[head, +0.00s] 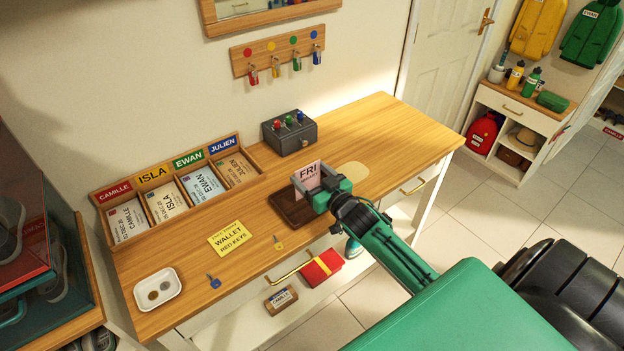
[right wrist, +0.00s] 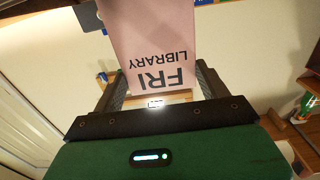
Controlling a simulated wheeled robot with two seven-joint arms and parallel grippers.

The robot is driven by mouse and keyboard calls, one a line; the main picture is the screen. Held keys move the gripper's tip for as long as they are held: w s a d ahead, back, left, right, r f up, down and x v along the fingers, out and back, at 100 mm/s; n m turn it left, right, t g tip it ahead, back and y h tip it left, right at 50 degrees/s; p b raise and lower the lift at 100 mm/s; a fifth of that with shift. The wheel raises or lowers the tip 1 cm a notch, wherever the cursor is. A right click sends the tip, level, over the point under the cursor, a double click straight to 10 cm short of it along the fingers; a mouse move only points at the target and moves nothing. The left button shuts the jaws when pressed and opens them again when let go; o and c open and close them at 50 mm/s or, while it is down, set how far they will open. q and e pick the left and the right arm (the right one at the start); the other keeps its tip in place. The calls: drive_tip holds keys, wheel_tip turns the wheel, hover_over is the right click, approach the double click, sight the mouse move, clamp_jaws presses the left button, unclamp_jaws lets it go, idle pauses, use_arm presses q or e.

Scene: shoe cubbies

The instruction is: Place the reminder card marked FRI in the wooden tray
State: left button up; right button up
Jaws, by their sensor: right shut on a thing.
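The pink reminder card marked FRI (head: 307,174) is upright in my right gripper (head: 322,190). In the right wrist view the card (right wrist: 155,40) reads FRI and LIBRARY, upside down, between the two fingers of the gripper (right wrist: 155,85). The dark brown wooden tray (head: 287,210) lies on the desk, just below and left of the gripper. The card is over or at the tray's far part; I cannot tell whether it touches it. The gripper hides the tray's right part. My left gripper is not in view.
On the wooden desk (head: 372,125) are a name-card rack (head: 118,198), a dark box with coloured knobs (head: 290,133), a yellow note (head: 231,238), a white coin dish (head: 158,290) and two small keys.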

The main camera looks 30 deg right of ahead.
drive_tip(key=shift+f, duration=0.75)
drive_tip(key=shift+f, duration=0.15)
drive_tip(key=o, duration=0.7)
drive_tip(key=shift+s, duration=0.15)
drive_tip(key=shift+s+d+r+b, duration=0.15)
drive_tip(key=shift+s+b, duration=0.15)
drive_tip(key=shift+s, duration=1.65)
drive_tip(key=shift+s+d+b, duration=0.15)
drive_tip(key=shift+s+b, duration=0.2)
drive_tip(key=shift+s, duration=1.6)
drive_tip(key=shift+s+d+r+b, duration=0.15)
drive_tip(key=shift+s+b, duration=0.15)
drive_tip(key=shift+s, duration=1.65)
